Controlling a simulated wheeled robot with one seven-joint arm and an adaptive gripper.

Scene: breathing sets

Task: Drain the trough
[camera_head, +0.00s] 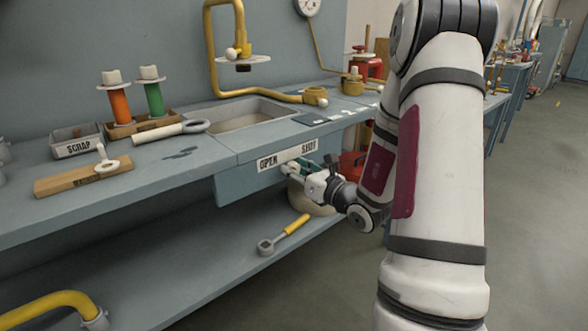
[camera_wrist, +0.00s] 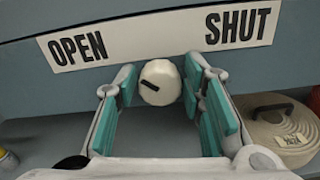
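The trough (camera_head: 240,115) is a rectangular basin sunk in the blue-grey bench top; its drain is not clearly visible. Below it, the front panel carries a white label (camera_wrist: 160,38) reading OPEN at left and SHUT at right. A round white knob (camera_wrist: 161,82) with a short black mark sits under the label, the mark on its left half, slanting up toward the left. My gripper (camera_wrist: 158,85) is open, its teal-padded fingers on either side of the knob. A gap shows at the left; contact at the right is unclear. In the head view my gripper (camera_head: 301,170) is at the panel.
A coiled hose or lidded round item (camera_wrist: 285,125) lies right of my gripper. A yellow-handled wrench (camera_head: 284,234) lies on the lower shelf. The bench holds a scrap tray (camera_head: 76,146), orange and green spools (camera_head: 120,107), a wooden block (camera_head: 83,178) and yellow pipe (camera_head: 265,95).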

